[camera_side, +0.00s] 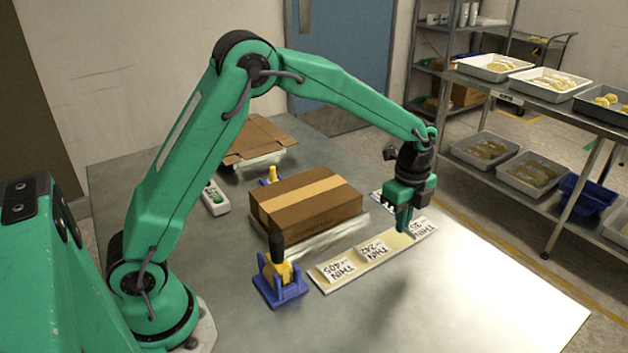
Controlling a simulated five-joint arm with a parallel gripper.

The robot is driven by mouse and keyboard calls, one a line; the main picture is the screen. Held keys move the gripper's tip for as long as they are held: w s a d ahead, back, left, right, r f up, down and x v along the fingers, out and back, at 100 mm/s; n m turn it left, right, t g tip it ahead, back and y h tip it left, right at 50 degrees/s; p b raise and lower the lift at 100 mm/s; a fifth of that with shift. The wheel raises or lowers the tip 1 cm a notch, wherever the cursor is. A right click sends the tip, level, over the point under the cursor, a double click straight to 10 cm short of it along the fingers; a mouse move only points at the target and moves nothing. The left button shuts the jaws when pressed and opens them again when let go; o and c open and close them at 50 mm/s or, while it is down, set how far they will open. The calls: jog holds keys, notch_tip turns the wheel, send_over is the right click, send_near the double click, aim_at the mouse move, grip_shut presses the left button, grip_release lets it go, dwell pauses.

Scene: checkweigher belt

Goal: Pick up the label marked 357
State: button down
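A pale strip (352,279) lies on the table with three white labels in a row, their writing upside down in this view. The left label (338,270) reads THIN and 405. The middle label (376,250) reads THIN and 242. The right label (424,228) is partly covered by my gripper, and its number cannot be read in full. My gripper (408,222) points down at the right end of the strip, its fingers in front of the right label. I cannot tell whether the fingers touch it or how far apart they are.
A closed brown carton (306,205) sits behind the strip. A blue and yellow holder (280,283) with a black top stands left of the strip. A grey remote-like control box (215,198) and flat cardboard (255,140) lie farther back. The front right table is bare and bright.

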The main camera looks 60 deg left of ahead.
jog(key=shift+s+d+r, duration=0.5)
jog(key=shift+d+r, duration=0.05)
jog(key=shift+d, duration=0.2)
jog(key=shift+s+d+r, duration=0.45)
jog(key=shift+d+r, duration=0.05)
jog(key=shift+d, duration=0.2)
jog(key=shift+a, duration=0.15)
